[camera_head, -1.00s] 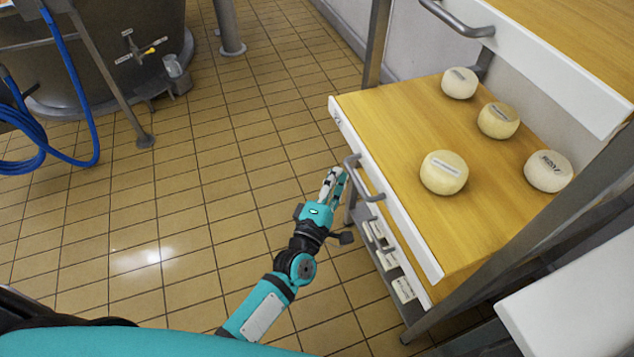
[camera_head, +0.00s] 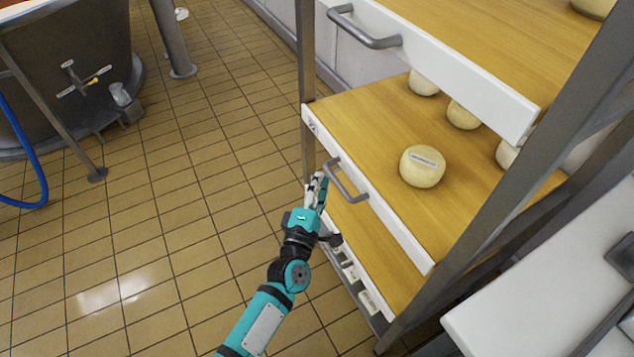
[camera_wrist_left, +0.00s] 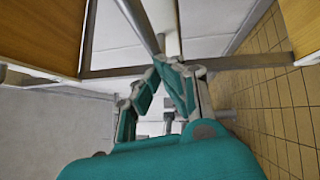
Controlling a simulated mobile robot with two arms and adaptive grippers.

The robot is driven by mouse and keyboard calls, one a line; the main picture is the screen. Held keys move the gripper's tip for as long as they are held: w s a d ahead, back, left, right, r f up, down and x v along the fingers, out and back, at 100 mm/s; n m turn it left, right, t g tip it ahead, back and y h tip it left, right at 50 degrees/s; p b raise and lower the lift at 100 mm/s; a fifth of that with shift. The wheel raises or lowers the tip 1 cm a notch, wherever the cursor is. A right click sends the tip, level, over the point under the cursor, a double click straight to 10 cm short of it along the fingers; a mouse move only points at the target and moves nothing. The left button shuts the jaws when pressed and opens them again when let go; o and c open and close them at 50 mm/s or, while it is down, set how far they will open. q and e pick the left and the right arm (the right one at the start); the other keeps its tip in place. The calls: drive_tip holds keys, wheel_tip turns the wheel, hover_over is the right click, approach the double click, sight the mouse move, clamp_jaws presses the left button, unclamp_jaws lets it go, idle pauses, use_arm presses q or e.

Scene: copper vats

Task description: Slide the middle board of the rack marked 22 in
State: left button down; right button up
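The rack's middle board (camera_head: 360,115) is wooden with a white front edge and a grey bar handle (camera_head: 345,181). Its near left corner is about in line with the rack's left post (camera_head: 306,50). A small mark on its front edge is too small to read. Pale round cheeses stand on it; the front one (camera_head: 422,167) is fully visible, others are partly hidden by the upper board. My left gripper (camera_head: 317,186) is at the left end of the handle, its fingertips close together; exact contact is unclear. In the left wrist view its fingers (camera_wrist_left: 168,62) converge with nothing visible between them.
The upper board (camera_head: 440,75) overhangs the middle one. A lower board (camera_head: 375,250) lies beneath. A rack post (camera_head: 510,200) slants at the right, near a white surface (camera_head: 560,310). A large vat (camera_head: 60,60) stands at the left. Tiled floor between is clear.

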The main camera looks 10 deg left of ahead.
use_arm(q)
drive_tip(key=v, duration=1.2)
drive_tip(key=s+a+f+m+g+p, duration=0.1)
drive_tip(key=s+a+f+m+g, duration=0.2)
drive_tip(key=f, duration=0.7)
drive_tip(key=s+a+f+m+g+p, duration=0.15)
drive_tip(key=s+f+m+g, duration=0.35)
drive_tip(key=f, duration=0.5)
drive_tip(key=s+a+f+m+g+p, duration=0.15)
drive_tip(key=s+f+m, duration=0.3)
drive_tip(key=f, duration=0.55)
drive_tip(key=s+a+f+m+g+y, duration=0.1)
drive_tip(key=s+a+f+m+g, duration=0.1)
drive_tip(key=s, duration=0.5)
drive_tip(key=s+a+f+m+g+y+p, duration=0.1)
drive_tip(key=s+a+f+m+g, duration=0.2)
drive_tip(key=s+a+f, duration=0.2)
drive_tip(key=s+a+f+m+g+y+p, duration=0.1)
drive_tip(key=s+a+f+m+g, duration=0.1)
drive_tip(key=s, duration=0.9)
wheel_tip(320, 180, down, 2)
drive_tip(key=shift+a+f+m+g, duration=0.1)
drive_tip(key=shift+a+m+g, duration=0.25)
drive_tip(key=shift+a+g, duration=0.45)
use_arm(e)
drive_tip(key=r, duration=0.4)
drive_tip(key=d+r, duration=0.1)
drive_tip(key=r, duration=0.1)
